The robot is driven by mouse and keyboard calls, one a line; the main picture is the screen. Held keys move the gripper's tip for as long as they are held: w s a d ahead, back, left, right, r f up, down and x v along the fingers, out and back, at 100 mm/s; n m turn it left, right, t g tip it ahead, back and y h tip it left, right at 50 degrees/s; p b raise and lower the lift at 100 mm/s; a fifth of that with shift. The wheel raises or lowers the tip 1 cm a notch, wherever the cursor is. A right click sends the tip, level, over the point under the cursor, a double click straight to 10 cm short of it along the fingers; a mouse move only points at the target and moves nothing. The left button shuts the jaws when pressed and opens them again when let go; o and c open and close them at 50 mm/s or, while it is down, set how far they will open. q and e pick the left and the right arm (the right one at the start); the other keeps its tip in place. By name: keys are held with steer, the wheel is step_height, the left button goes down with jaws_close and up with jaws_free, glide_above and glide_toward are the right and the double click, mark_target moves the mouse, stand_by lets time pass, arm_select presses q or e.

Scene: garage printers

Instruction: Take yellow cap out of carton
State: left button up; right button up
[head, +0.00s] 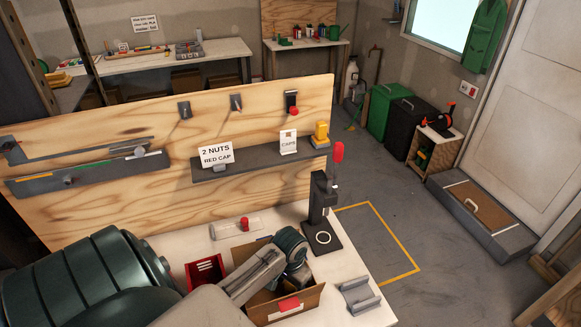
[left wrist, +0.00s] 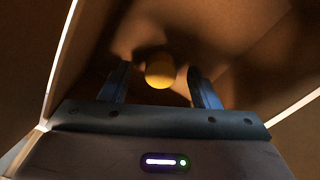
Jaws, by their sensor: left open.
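The yellow cap (left wrist: 160,71) lies inside the carton and shows in the left wrist view as a small round yellow thing. My left gripper (left wrist: 160,90) reaches down into the carton, open, with its two blue fingers on either side of the cap. I cannot tell whether the fingers touch it. In the head view the brown carton (head: 309,303) stands open on the white table, and my left arm reaches into it and hides the cap. My right gripper does not show.
A red bin (head: 205,272) stands left of the carton and a black stand (head: 320,220) behind it on the right. A grey cradle (head: 360,296) sits to the right. A wooden panel (head: 130,215) with a shelf rises behind the table. Carton walls (left wrist: 45,60) close in around the gripper.

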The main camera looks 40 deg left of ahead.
arm_select(q)
steer(key=shift+c, duration=0.3)
steer(key=c, duration=1)
